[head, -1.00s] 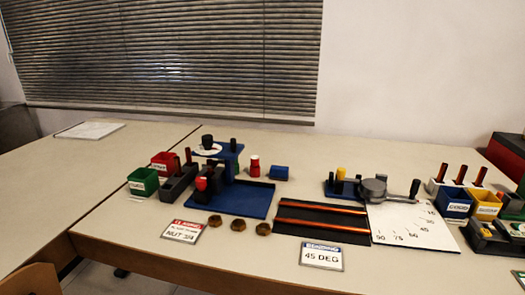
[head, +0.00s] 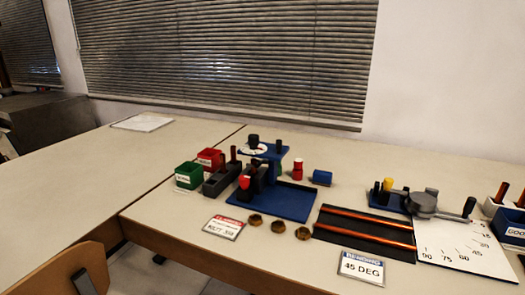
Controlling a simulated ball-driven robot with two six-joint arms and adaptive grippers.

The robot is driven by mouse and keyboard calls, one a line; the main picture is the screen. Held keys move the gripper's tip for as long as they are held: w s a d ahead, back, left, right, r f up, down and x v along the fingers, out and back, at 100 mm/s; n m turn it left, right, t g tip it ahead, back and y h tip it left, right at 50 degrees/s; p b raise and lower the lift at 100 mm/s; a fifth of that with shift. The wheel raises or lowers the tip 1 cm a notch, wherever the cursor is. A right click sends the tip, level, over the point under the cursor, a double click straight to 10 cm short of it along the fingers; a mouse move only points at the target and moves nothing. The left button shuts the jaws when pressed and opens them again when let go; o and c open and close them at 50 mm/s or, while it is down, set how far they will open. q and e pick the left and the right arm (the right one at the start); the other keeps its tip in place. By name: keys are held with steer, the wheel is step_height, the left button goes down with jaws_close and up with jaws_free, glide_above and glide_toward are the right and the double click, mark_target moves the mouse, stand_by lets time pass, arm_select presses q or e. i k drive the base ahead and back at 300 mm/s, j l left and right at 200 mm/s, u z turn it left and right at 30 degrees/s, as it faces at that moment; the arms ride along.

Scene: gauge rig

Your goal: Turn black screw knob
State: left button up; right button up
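The gauge rig is a blue stand on a blue base plate (head: 290,203), in the middle of the head view. A black knob (head: 253,141) stands on the rig's top, over a white dial (head: 247,149). A thinner black post (head: 278,146) stands to its right on the same blue top. A red part (head: 244,182) sits lower at the rig's front left, by a black block. I cannot tell for sure which black part is the screw knob. Neither of my grippers is in view.
Green (head: 189,175) and red (head: 209,160) bins stand left of the rig. Several brass nuts (head: 279,227) and a sign (head: 224,228) lie in front. A black tray with copper rods (head: 365,232) and a bending tool (head: 423,203) are right. The left table is mostly clear.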

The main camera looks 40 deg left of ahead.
mark_target(254, 139)
steer(key=u, duration=1.4)
